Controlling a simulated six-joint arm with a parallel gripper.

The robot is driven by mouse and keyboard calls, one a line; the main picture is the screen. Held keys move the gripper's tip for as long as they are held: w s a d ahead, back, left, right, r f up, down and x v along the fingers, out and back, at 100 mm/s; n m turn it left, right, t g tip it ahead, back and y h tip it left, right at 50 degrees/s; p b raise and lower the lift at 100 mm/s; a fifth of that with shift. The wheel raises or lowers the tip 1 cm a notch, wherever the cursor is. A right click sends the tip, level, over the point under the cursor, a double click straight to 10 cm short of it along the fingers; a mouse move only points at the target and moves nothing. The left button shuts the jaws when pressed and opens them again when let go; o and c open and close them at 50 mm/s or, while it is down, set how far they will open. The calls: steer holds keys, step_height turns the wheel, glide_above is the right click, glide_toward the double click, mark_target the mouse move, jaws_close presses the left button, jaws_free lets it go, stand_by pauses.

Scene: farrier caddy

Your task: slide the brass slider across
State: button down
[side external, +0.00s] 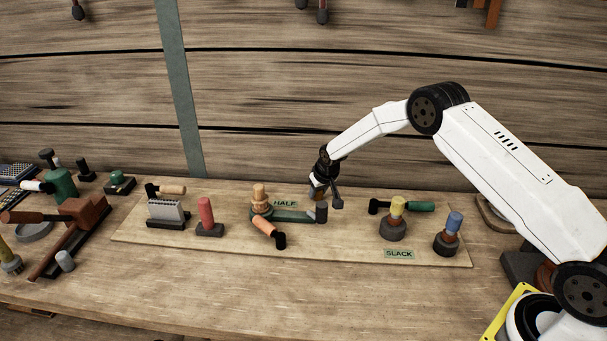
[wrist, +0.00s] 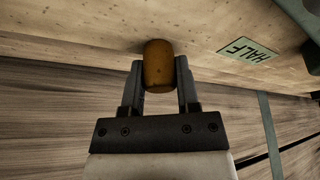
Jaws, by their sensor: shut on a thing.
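The brass slider (wrist: 158,66) is a short brown-gold cylinder, held between the two fingers of my gripper (wrist: 160,84) in the wrist view. The fingers touch it on both sides, and its end sticks out past them over the wooden board. In the side view my gripper (side external: 325,197) points down at the back edge of the board (side external: 340,246), right of the HALF label (side external: 285,203). The slider is mostly hidden by the fingers there. What it rides on cannot be made out.
A green bar (side external: 292,216) with a grey upright end lies just in front of my gripper. A tan stacked knob (side external: 260,198) stands left of it. Yellow-topped (side external: 397,208) and blue-topped (side external: 454,224) posts stand to the right, near the SLACK label (side external: 399,254). A green-handled tool (side external: 419,206) lies behind them.

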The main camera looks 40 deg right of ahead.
steer(key=shift+w+a, duration=0.1)
steer(key=shift+a, duration=0.05)
steer(key=shift+c, duration=1.6)
jaws_free()
steer(key=shift+r, duration=0.1)
steer(key=v, duration=0.7)
steer(key=shift+r, duration=0.25)
